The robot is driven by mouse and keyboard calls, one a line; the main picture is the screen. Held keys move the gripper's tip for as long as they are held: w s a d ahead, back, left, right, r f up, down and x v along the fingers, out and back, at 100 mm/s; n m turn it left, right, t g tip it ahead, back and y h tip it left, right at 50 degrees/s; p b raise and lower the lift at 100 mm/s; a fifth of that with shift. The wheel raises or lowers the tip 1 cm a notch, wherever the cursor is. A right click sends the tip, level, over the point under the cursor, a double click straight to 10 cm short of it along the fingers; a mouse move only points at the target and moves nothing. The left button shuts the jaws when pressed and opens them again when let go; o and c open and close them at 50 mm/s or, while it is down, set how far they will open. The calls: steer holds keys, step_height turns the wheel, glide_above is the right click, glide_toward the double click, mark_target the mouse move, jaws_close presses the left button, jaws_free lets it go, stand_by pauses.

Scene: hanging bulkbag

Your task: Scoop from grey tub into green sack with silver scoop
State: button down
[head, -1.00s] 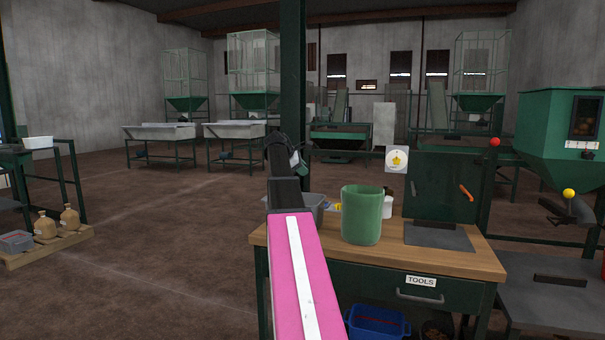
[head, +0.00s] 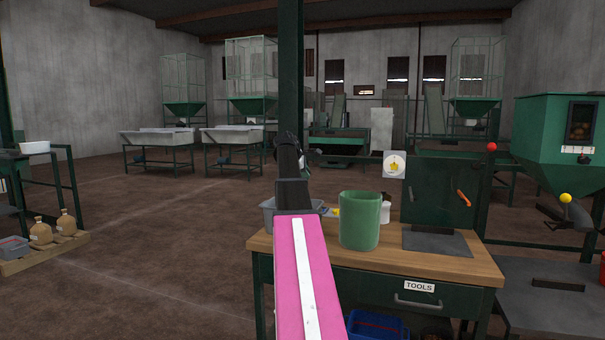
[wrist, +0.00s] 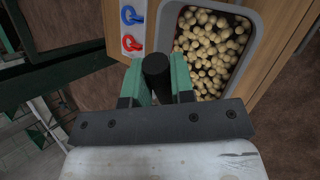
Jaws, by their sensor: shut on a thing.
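My gripper (wrist: 157,78) has green fingers shut on a black round handle (wrist: 155,72), taken to be the silver scoop's; no silver scoop head shows. In the head view my gripper (head: 290,150) is a small dark shape at the end of my pink arm, with its fingers unclear. The grey tub (head: 268,213) stands at the bench's left end, partly behind my arm. In the wrist view the tub (wrist: 264,35) holds many pale round pieces, beyond the fingers to the upper right. An upright green open-topped container (head: 360,222), apparently the green sack, stands right of the tub.
The wooden bench (head: 465,268) has a dark plate (head: 437,242) at its right and a white container (head: 385,210) behind the green one. A green post (head: 290,70) rises behind my gripper.

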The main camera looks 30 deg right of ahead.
steer(key=shift+s+d+f+m+t+y, duration=0.4)
steer(key=shift+s+d+f+t+y, duration=0.25)
steer(key=shift+t+y, duration=0.2)
steer(key=shift+s+d+f+m+t+y, duration=0.4)
steer(key=shift+s+d+f+t+y, duration=0.15)
steer(key=shift+s+t+y, duration=0.25)
